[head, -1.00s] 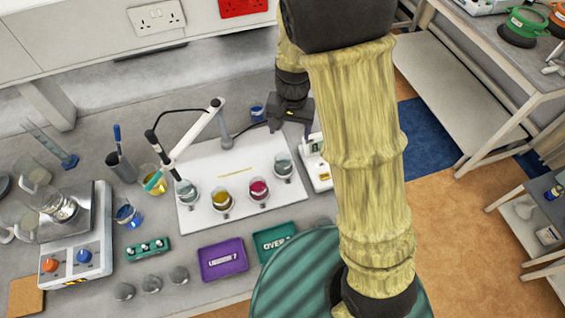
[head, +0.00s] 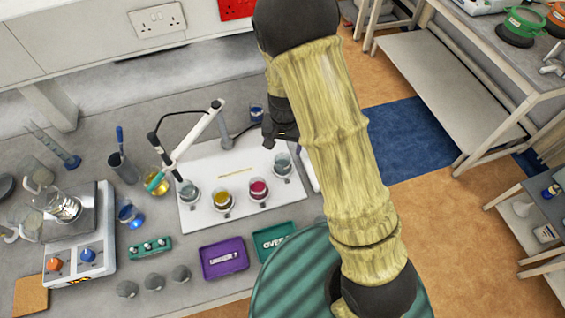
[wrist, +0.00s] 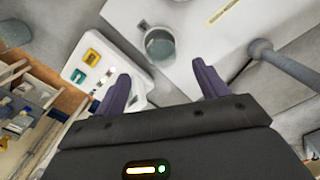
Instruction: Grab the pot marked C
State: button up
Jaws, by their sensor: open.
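Several small clear pots stand on a white board (head: 205,165). They are a pale grey one (head: 188,190), a yellow one (head: 222,200), a crimson one (head: 258,189) and a grey-blue one (head: 282,167) at the right. Their tags are too small to read, so I cannot tell which is marked C. My gripper (head: 280,138) is above the board's far right part, near the grey-blue pot. In the wrist view my gripper (wrist: 158,74) is open and empty. A pot with greyish contents (wrist: 160,44) appears just beyond and between its fingers, apart from them.
A jointed probe stand (head: 198,138) leans over the board's left side. A purple tray (head: 224,272) and a green tray (head: 268,253) lie in front. A hotplate (head: 85,262), a green vial rack (head: 150,247) and three grey round items (head: 154,281) are at left.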

jog(key=p, duration=0.1)
send_near(282, 161)
jog(key=shift+s+f, duration=0.3)
jog(key=shift+s, duration=0.4)
jog(key=shift+s+f, duration=0.35)
jog(key=shift+s, duration=0.3)
jog(key=shift+w+f+p, duration=0.15)
jog(key=shift+f+p, duration=0.55)
jog(key=shift+f, duration=0.6)
jog(key=shift+w+f+p, duration=0.1)
jog(key=shift+f+p, duration=0.6)
jog(key=shift+f, duration=0.6)
jog(key=shift+c, duration=0.2)
jog(key=c, duration=1.1)
jog(key=shift+r, duration=0.15)
notch_tip(282, 161, up, 10)
jog(key=b, duration=0.3)
